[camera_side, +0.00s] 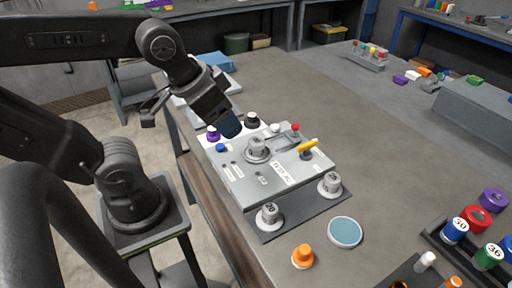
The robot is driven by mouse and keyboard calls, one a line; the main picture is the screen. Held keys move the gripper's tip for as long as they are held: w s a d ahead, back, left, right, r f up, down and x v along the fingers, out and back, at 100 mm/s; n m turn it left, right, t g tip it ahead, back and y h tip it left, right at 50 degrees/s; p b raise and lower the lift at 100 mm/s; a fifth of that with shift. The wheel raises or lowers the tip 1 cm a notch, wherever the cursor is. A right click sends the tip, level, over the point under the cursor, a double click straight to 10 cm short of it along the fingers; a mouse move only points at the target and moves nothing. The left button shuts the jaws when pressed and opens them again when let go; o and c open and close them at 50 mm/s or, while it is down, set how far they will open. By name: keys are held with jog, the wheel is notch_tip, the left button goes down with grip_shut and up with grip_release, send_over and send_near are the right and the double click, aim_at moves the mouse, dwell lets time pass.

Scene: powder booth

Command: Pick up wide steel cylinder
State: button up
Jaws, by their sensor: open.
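Several steel cylinders show in the side view. One steel cylinder (257,146) stands upright in a round ring on the grey panel (240,183). A second steel cylinder (269,216) stands at the dark base plate's near left corner, and a third steel cylinder (330,185) stands at its right corner. I cannot tell for sure which is the wide one. My gripper (231,127) is open, tilted down over the panel's far left edge, left of and above the ringed cylinder. No object shows between its fingers, though their gap is hard to see.
A purple-topped knob (213,133), a black knob (252,120) and a yellow handle (309,146) rise from the panel. A rack of coloured cylinders (454,231) stands right. The table's middle is clear.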

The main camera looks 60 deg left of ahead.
jog(key=shift+o, duration=0.2)
jog(key=n+g+y, duration=0.2)
jog(key=n+y, duration=0.1)
jog(key=n, duration=0.6)
send_near(257, 141)
jog(key=x, duration=1)
jog(key=shift+a+f, duration=0.1)
jog(key=shift+f, duration=0.2)
jog(key=c, duration=1.2)
jog(key=shift+o, duration=0.2)
jog(key=shift+r, duration=0.15)
